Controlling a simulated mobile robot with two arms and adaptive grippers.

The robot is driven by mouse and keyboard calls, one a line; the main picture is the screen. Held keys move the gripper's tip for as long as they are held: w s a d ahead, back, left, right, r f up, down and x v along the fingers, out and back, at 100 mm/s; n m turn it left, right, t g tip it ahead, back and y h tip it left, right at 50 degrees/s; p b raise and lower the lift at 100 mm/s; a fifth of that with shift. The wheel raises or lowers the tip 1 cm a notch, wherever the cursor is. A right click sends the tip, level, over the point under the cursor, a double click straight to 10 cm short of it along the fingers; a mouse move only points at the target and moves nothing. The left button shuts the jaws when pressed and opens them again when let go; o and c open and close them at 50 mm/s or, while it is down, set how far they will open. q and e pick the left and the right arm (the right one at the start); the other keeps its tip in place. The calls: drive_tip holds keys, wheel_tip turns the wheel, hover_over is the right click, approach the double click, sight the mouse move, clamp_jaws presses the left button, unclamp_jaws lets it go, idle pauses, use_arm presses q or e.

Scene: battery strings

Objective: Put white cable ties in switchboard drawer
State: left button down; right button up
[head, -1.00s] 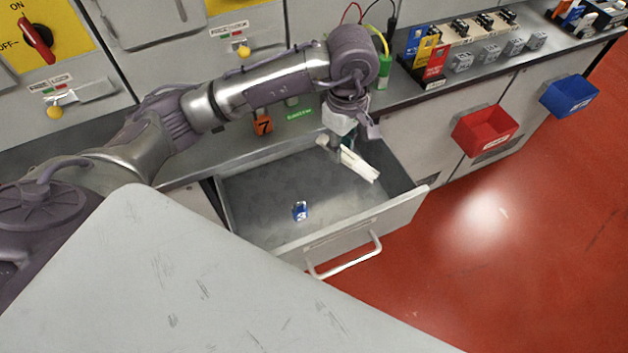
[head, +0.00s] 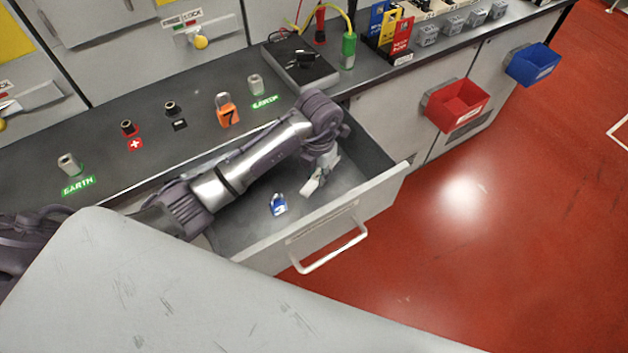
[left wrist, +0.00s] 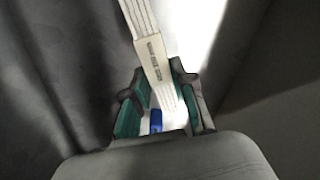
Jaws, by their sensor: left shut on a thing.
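The switchboard drawer (head: 372,198) stands open below the counter. My left gripper (head: 318,182) is low inside the drawer, in its right half. It is shut on the white cable ties, which show as a pale bundle in the left wrist view (left wrist: 152,50) between the two green-padded fingers (left wrist: 160,105). In the head view only a small light piece shows at the fingertips, and the arm hides part of the drawer. I cannot tell whether the ties touch the drawer floor. My right gripper is not in view.
A blue padlock (head: 279,205) lies on the drawer floor left of the gripper. An orange padlock (head: 227,110) and several terminals stand on the counter above. A red bin (head: 457,105) and a blue bin (head: 533,64) hang to the right.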

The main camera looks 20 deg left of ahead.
sight(317, 177)
use_arm(q)
wheel_tip(317, 177, down, 4)
drive_tip(key=shift+r, duration=0.1)
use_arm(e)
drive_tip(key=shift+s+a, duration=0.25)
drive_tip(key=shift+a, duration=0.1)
use_arm(q)
drive_tip(key=c, duration=1)
unclamp_jaws()
drive_tip(key=shift+o, duration=0.2)
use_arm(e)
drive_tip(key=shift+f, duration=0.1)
